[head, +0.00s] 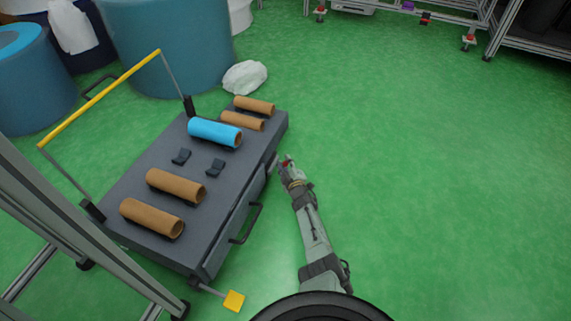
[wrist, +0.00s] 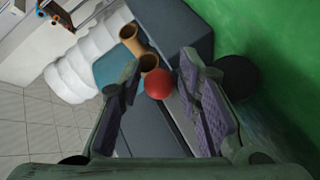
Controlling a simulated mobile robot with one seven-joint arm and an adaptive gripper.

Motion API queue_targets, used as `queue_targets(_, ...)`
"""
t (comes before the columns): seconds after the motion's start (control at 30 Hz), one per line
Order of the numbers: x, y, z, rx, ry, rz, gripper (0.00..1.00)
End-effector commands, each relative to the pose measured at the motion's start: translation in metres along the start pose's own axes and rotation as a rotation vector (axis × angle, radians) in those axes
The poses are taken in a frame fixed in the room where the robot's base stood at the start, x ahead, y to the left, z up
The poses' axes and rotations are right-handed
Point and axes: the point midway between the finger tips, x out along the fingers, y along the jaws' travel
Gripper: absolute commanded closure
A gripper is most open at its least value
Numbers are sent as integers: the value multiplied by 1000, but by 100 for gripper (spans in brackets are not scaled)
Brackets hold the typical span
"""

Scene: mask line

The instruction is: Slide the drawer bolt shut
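The drawer (head: 236,232) is set in the long side of a dark grey cart, with a black bar handle (head: 247,223). A red ball knob (wrist: 159,84), which looks like the bolt's handle, sits between my fingers in the wrist view. My gripper (head: 284,162) is at the cart's right side, toward its far end. In the wrist view my gripper (wrist: 160,75) is open, with a purple-padded finger on each side of the knob. The right finger is close to the knob; I cannot tell if it touches. The bolt's rod and catch are not clear in either view.
The cart top (head: 150,175) carries several brown tubes, a blue roll (head: 214,132) and two small dark blocks. A yellow push bar (head: 100,97) stands on its left, and a yellow plate (head: 234,301) sticks out at the near end. Green floor to the right is clear.

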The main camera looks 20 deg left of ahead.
Motion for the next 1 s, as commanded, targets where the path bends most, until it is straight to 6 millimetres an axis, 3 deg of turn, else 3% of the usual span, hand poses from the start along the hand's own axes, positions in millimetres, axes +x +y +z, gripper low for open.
queue_targets(0.4,1,3,-1,2,3,5,100)
queue_targets(1.0,-2,9,2,6,5,10,100)
